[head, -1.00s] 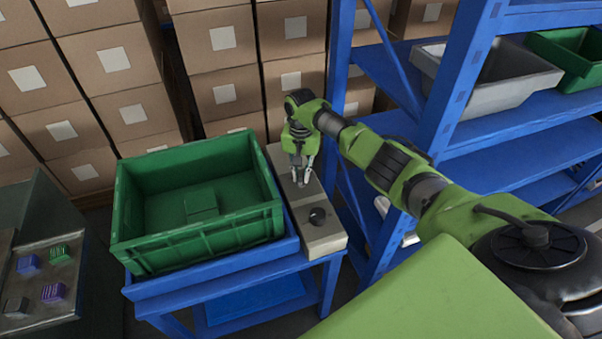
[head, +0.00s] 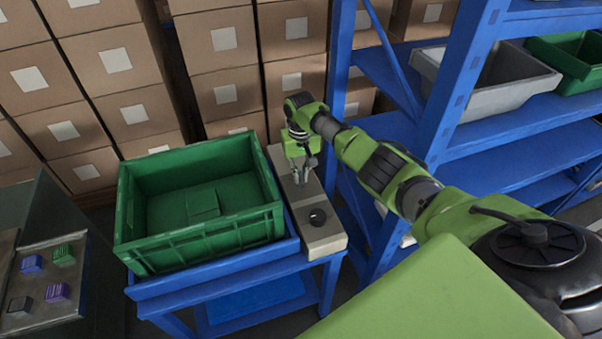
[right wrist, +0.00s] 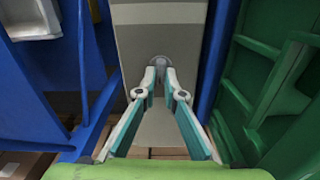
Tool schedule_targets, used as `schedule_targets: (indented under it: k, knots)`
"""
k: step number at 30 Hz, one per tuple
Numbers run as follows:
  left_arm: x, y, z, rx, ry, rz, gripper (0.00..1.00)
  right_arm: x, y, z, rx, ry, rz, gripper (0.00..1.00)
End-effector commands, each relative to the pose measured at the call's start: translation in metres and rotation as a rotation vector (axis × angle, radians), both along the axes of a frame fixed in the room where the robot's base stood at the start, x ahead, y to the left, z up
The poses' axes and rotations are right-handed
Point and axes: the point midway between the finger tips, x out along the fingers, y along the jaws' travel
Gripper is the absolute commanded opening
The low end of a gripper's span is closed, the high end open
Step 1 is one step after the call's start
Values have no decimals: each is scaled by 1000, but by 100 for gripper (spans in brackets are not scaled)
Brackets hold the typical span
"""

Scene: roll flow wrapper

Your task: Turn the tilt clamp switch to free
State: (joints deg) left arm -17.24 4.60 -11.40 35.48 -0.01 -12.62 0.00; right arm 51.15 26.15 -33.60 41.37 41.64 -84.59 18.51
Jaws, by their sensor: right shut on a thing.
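A narrow grey control box (head: 322,240) lies beside the green crate; it also shows in the right wrist view (right wrist: 152,132). A dark round knob (head: 317,216) stands on its near end. My right gripper (head: 300,180) points down over the box's middle. In the right wrist view my right gripper (right wrist: 160,76) has its fingertips together at a small round grey switch (right wrist: 160,61) and is shut on it. The fingers cover part of that switch, so its setting cannot be read. My left gripper is not in view.
The green crate (head: 200,242) on a blue stand (head: 240,271) is close on the left of the box. A blue shelf rack (head: 455,100) with a grey bin (head: 490,90) stands at right. Stacked cartons (head: 215,40) fill the back. Colored buttons (head: 57,292) sit on a panel at left.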

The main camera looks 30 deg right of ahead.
Motion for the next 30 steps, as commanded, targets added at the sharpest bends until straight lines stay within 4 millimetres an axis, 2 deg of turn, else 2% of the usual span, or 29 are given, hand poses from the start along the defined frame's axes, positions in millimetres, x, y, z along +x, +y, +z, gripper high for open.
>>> schedule_targets:
  k: [15, 30]
  knots:
    - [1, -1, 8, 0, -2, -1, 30, 1, 4, 1, 0, -1, 444, 0]
    - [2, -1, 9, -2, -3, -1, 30, 0, 5, 0, 0, -1, 623, 0]
